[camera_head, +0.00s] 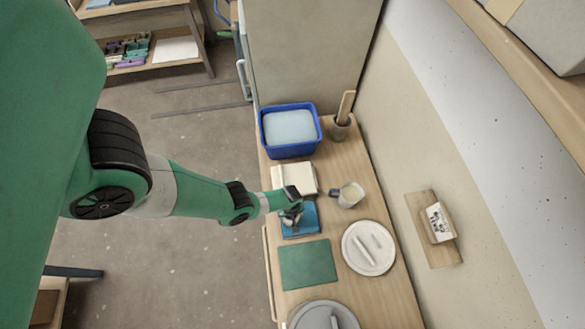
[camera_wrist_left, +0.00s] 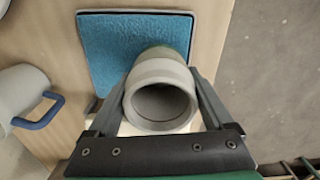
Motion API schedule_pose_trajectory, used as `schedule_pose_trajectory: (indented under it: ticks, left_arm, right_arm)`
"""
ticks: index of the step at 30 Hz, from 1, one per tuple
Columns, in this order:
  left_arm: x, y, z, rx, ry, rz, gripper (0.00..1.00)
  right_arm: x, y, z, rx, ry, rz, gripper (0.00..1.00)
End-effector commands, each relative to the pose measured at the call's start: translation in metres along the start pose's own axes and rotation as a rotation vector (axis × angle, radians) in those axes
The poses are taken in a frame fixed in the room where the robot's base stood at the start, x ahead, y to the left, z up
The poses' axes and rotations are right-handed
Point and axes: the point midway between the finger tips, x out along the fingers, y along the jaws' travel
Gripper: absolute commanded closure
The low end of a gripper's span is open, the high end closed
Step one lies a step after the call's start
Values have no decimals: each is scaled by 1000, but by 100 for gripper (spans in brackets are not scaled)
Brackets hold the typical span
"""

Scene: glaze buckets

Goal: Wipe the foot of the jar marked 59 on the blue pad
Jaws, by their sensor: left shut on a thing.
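The blue pad (camera_head: 305,226) lies on the wooden bench, and it fills the upper middle of the left wrist view (camera_wrist_left: 108,52). My left gripper (camera_head: 291,213) is over the pad. In the left wrist view my left gripper (camera_wrist_left: 160,88) is shut on a grey jar (camera_wrist_left: 160,68), one finger on each side. The jar's open mouth faces the camera, its inside looks empty, and a green part shows at its far end. Its foot is hidden, so I cannot tell whether it touches the pad. No number is readable on it. My right gripper is not in view.
A mug with a blue handle (camera_head: 350,194) stands right of the pad. A blue tub (camera_head: 266,142), a cream block (camera_head: 305,175) and a pot with a wooden stick (camera_head: 340,131) are behind. A green mat (camera_head: 308,264) and a round white plate (camera_head: 353,262) lie in front.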

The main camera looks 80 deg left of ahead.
Motion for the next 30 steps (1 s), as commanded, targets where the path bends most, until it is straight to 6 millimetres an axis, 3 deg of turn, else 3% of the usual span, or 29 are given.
schedule_pose_trajectory:
  ticks: [16, 30]
  left_arm:
    - [-68, 2, 0, 0, 1, 4, 94]
    - [-69, 2, 0, 0, 1, 4, 94]
  right_arm:
    - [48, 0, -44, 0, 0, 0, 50]
    - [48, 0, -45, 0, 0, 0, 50]
